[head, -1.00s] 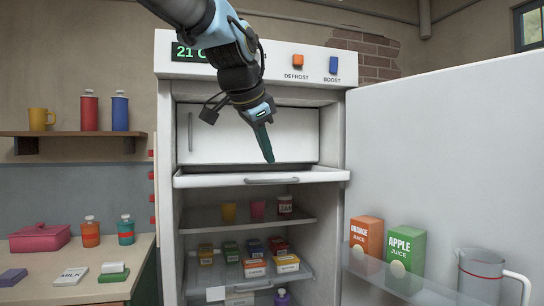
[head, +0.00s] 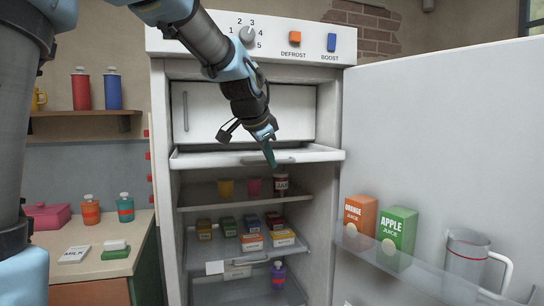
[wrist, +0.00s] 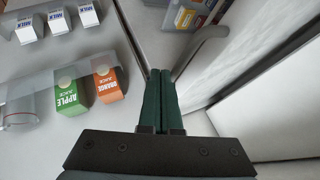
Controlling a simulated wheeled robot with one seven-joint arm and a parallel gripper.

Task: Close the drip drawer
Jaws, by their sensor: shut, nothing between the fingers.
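The drip drawer (head: 215,158) is the shallow white tray below the freezer door. Its front edge stands out a little from the fridge body. Its grey bar handle (head: 285,160) is at the front middle, and a curved grey handle (wrist: 205,45) shows in the wrist view. My gripper (head: 273,164) points down in front of the drawer, with dark green fingers overlapping the handle in the head view. The shut fingers also show in the wrist view (wrist: 160,75) beside the handle. I cannot tell whether they touch it. They hold nothing.
The fridge door (head: 440,130) stands wide open at right, its rack holding an orange juice carton (head: 359,215), an apple juice carton (head: 397,235) and a pitcher (head: 465,260). Shelves with cups and small boxes lie below the drawer. The closed freezer door (head: 250,110) is above.

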